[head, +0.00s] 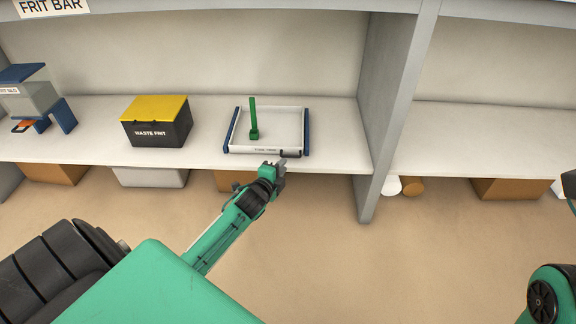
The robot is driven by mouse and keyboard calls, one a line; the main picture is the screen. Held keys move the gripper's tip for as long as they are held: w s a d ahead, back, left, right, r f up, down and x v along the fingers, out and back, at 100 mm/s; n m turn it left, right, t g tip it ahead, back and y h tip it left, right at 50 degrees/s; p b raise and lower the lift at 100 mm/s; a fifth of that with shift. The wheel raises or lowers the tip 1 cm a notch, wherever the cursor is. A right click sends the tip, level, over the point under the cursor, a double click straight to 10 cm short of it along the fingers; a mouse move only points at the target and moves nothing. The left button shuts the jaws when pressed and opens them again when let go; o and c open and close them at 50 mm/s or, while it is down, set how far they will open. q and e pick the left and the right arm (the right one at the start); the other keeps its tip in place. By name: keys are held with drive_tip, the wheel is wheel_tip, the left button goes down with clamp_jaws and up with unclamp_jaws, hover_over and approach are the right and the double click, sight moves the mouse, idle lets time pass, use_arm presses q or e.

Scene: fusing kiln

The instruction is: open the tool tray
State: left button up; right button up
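The tool tray (268,150) is a shallow white tray between two blue side rails on the white shelf, left of the grey divider. A dark handle (291,154) sits on its front face, toward the right end. A green tool (253,120) stands upright inside the tray at the left. My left gripper (277,168) is just in front of the tray's front face, slightly left of and below the handle. I cannot tell whether its fingers touch the handle or are apart. A small part of what looks like my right gripper (560,188) shows at the right edge, far from the tray.
A black waste frit box (158,133) with a yellow lid stands left of the tray. A frit dispenser (35,98) stands farther left. The grey divider (395,110) rises to the right. The right shelf (490,145) is bare. Brown boxes (511,188) sit below.

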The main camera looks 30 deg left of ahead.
sight(291, 158)
use_arm(q)
drive_tip(key=shift+b+x, duration=1.05)
drive_tip(key=shift+x, duration=1.65)
drive_tip(key=shift+d, duration=0.1)
clamp_jaws()
